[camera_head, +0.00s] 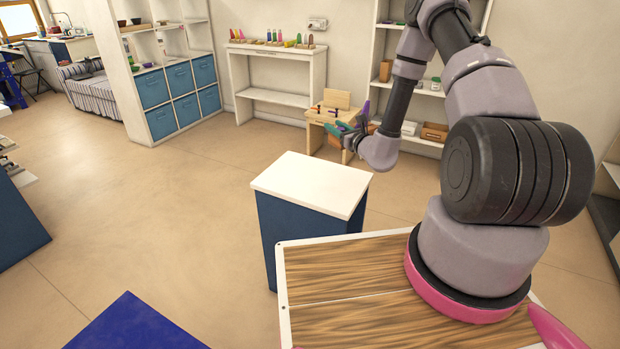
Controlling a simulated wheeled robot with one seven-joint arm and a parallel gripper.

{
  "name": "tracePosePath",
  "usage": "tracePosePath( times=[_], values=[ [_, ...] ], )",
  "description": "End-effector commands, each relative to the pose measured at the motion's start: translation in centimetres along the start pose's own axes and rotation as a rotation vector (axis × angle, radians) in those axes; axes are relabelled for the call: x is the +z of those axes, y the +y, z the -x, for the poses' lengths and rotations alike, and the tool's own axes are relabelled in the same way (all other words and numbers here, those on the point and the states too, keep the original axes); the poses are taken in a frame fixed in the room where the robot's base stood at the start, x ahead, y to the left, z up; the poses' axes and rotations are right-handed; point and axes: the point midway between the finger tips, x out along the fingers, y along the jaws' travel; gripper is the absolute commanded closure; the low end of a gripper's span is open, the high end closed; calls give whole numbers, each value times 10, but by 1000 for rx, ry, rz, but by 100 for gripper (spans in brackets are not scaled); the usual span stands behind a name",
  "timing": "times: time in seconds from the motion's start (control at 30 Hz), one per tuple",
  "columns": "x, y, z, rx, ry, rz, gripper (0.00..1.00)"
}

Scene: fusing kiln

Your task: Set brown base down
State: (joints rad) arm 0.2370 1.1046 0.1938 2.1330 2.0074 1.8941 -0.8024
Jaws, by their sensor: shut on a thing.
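My gripper (345,132) is at the end of my arm, in front of the small wooden table (313,138) at the back. It is small in the view and partly covered by my own wrist. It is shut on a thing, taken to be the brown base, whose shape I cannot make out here. I cannot tell whether that thing touches the table or is held above it. A tan board (337,98) stands upright at the back of the small table, with small dark and coloured items near it.
A white-topped blue cabinet (312,183) stands in front of me. A white shelf table (277,67) with coloured items is against the wall. Blue bins (180,78) fill a shelf unit to the left. A blue surface (137,325) is at the lower left. The left floor is open.

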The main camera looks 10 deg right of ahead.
Motion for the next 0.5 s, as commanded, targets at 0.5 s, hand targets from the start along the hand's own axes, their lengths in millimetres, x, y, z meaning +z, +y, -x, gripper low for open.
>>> tracePosePath(
  times=[0.5],
  values=[
    [-87,59,-2,519,0,-1,100]
  ],
)
